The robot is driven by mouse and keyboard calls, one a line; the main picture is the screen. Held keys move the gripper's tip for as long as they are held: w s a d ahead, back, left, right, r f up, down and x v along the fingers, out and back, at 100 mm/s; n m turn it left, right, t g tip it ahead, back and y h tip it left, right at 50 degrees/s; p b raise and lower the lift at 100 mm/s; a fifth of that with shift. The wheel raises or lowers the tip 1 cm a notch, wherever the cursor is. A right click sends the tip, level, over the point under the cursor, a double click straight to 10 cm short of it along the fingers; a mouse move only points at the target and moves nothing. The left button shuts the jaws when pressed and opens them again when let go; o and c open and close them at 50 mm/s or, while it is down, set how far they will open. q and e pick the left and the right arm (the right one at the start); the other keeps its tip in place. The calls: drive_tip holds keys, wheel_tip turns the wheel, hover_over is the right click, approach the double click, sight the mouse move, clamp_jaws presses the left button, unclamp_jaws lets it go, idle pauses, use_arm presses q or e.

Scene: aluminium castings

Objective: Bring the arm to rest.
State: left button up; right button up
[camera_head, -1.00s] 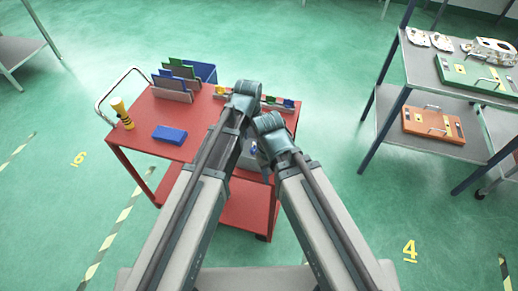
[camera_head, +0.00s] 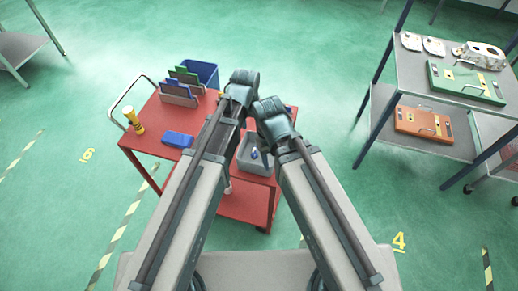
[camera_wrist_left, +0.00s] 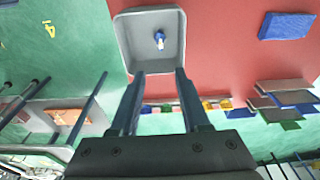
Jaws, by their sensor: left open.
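My left arm (camera_head: 215,150) comes in from the left in the head view and bends down over a red trolley. Its gripper is mostly hidden behind the arm there. In the left wrist view my left gripper (camera_wrist_left: 158,74) is open, its two fingers apart with nothing between them. Beyond its tips is a grey tray (camera_wrist_left: 123,40) holding a small blue and white item (camera_wrist_left: 159,40). My right arm (camera_head: 310,180) is folded beside the left, the two elbows close together. I cannot make out the right gripper.
A grey rack (camera_head: 415,75) with castings and green and orange panels stands right. Green floor around is open.

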use_arm(q)
drive_tip(key=shift+r, duration=0.2)
drive_tip(key=s+a+f+g+y+b, duration=0.1)
drive_tip(key=s+a+f+b, duration=0.1)
drive_tip(key=s, duration=0.5)
drive_tip(key=s+a+f+g+y+b, duration=0.1)
drive_tip(key=s+a+f+b, duration=0.2)
drive_tip(key=s, duration=0.4)
drive_tip(key=shift+s+a+f, duration=0.15)
drive_tip(key=shift+f, duration=0.1)
